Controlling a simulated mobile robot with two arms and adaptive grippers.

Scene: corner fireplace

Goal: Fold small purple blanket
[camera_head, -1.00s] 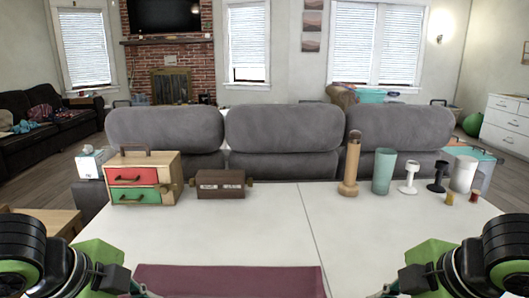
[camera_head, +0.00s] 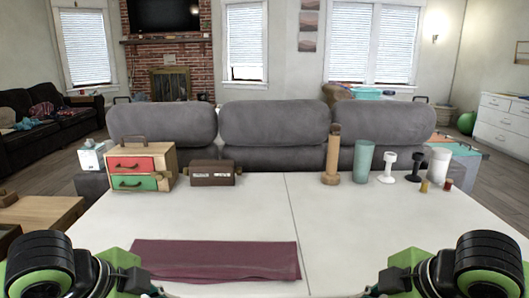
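The small purple blanket (camera_head: 215,261) lies flat on the white table (camera_head: 340,240), near its front edge and left of the middle. It is a wide, low strip with a slightly uneven right end, where an edge of cloth shows. My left gripper (camera_head: 150,290) is at the lower left, beside the blanket's near left corner; its fingertips are mostly cut off by the bottom edge. My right gripper (camera_head: 372,293) is at the lower right, apart from the blanket, and its fingertips are also barely in view. Nothing can be seen held in either.
A small drawer box (camera_head: 140,168) and a brown case (camera_head: 212,173) stand at the table's back left. A wooden grinder (camera_head: 332,158), a teal cup (camera_head: 362,160) and several small items stand at the back right. A grey sofa (camera_head: 272,125) is behind. The table's middle is clear.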

